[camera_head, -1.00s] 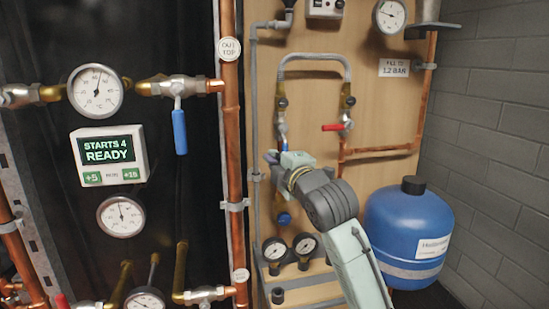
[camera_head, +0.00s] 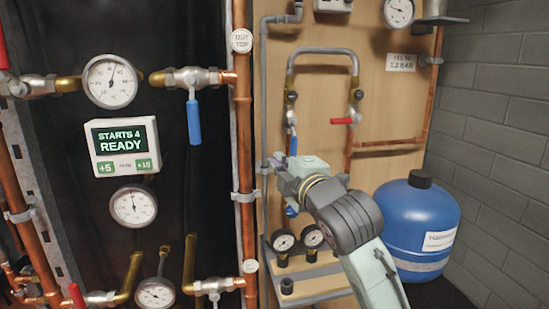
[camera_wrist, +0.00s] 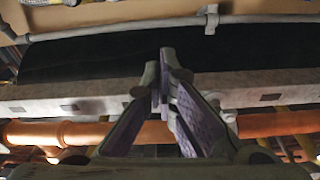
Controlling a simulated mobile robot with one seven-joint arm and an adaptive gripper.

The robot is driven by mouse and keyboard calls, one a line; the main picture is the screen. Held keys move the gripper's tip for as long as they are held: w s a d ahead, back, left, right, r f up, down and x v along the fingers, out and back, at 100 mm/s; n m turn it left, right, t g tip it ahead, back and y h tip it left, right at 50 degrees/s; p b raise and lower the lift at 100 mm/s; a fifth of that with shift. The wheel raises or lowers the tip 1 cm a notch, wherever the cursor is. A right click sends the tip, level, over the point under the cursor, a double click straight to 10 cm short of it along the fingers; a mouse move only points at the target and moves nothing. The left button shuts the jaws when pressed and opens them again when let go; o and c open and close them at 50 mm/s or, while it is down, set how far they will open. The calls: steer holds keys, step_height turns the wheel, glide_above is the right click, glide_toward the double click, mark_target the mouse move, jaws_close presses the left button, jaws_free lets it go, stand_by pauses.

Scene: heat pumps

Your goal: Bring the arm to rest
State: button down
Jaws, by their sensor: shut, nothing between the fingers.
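My gripper (camera_head: 276,163) is at the end of my grey and pale green arm, in front of the wooden panel in the head view. It points left toward the vertical copper pipe and looks apart from it, though the depth is hard to judge. In the wrist view my gripper (camera_wrist: 164,62) shows its two purple-padded fingers meeting at the tips, with nothing between them. Beyond the fingertips lie a grey slotted rail (camera_wrist: 75,88) and a horizontal-looking copper pipe (camera_wrist: 60,133).
A copper pipe (camera_head: 243,130) stands left of my gripper. A valve with a blue handle (camera_head: 194,122), a display (camera_head: 123,146) and several gauges are further left. A blue tank (camera_head: 418,225) stands at right.

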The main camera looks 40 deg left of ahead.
steer(key=shift+s+d, duration=0.35)
steer(key=shift+d, duration=0.3)
